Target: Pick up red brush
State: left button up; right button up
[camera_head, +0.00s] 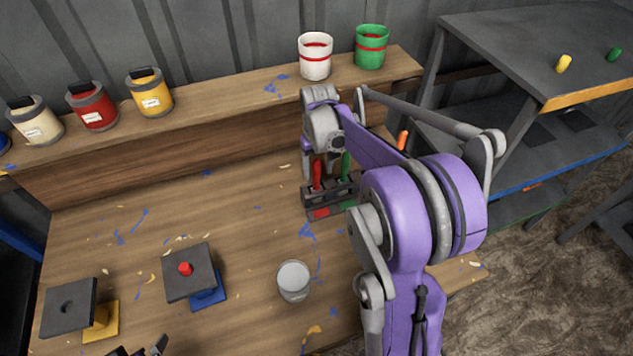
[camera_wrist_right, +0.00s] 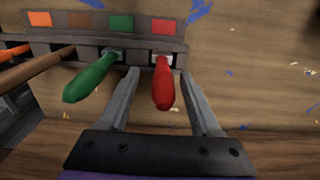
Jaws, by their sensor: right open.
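The red brush (camera_head: 317,174) stands in a dark holder (camera_head: 332,197) on the workbench. Its red handle (camera_wrist_right: 163,84) also shows in the right wrist view, in the slot by a red colour patch. My right gripper (camera_wrist_right: 162,102) is open, with one finger on each side of the red handle and visible gaps between. In the head view the right gripper (camera_head: 317,166) is at the holder, partly hidden by its own arm. A dark tip of my left gripper (camera_head: 140,350) shows at the bottom edge, mostly cut off.
A green brush (camera_wrist_right: 93,77) stands close beside the left finger, with brown and orange handles (camera_wrist_right: 30,74) further left. A metal cup (camera_head: 293,281) and two dark square plates (camera_head: 188,271) stand on the bench. Paint cans (camera_head: 315,56) line the shelf.

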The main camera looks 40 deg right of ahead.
aim_at(317, 178)
notch_tip(317, 178, down, 4)
jog(key=shift+w+a+f, duration=0.15)
grip_shut()
dwell(0.3)
